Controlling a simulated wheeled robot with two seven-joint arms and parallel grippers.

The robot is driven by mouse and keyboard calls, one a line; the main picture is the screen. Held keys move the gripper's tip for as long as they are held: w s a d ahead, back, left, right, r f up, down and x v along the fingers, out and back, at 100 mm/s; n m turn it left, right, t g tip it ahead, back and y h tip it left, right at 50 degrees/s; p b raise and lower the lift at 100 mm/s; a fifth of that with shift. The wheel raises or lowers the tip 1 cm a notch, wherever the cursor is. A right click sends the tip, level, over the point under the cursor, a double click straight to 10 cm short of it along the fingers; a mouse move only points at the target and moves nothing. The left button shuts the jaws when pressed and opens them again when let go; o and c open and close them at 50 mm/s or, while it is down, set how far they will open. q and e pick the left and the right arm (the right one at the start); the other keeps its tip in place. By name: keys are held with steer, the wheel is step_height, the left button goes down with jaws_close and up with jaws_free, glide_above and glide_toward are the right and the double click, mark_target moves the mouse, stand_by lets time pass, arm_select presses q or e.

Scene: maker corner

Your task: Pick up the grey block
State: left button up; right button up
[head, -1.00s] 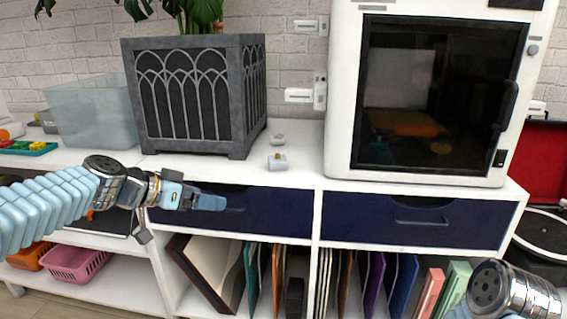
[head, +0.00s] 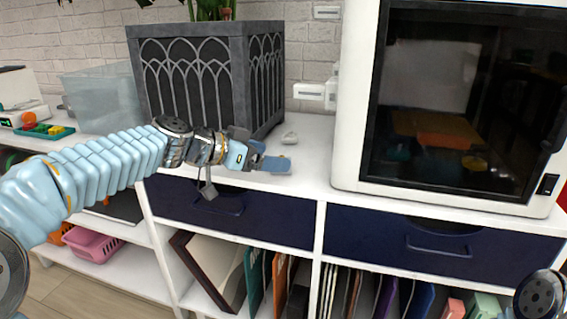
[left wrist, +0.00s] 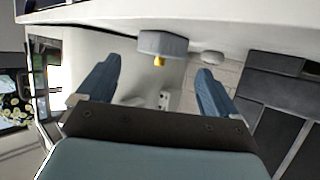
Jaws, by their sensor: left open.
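The grey block (left wrist: 163,44) has a small yellow knob and sits on the white cabinet top. In the left wrist view it lies ahead of the fingertips, roughly between them and apart from both. My left gripper (head: 274,158) is open and empty, low over the front of the cabinet top; its two fingers also show in the left wrist view (left wrist: 157,80). In the head view the gripper covers most or all of the block. My right gripper is out of view; only a piece of my right arm shows at the lower right.
A small rounded grey item (head: 289,138) stands behind the block; it also shows in the left wrist view (left wrist: 212,58). A dark grey planter (head: 205,85) stands left, a white enclosed machine (head: 352,110) right. Navy drawers (head: 270,217) lie below the cabinet top.

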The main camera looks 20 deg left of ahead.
arm_select(q)
steer(key=p+x, duration=0.1)
steer(key=x, duration=0.5)
steer(key=shift+w+d+f+p, duration=0.1)
steer(key=shift+f+p, duration=0.05)
steer(key=shift+p, duration=0.15)
steer(key=c, duration=1)
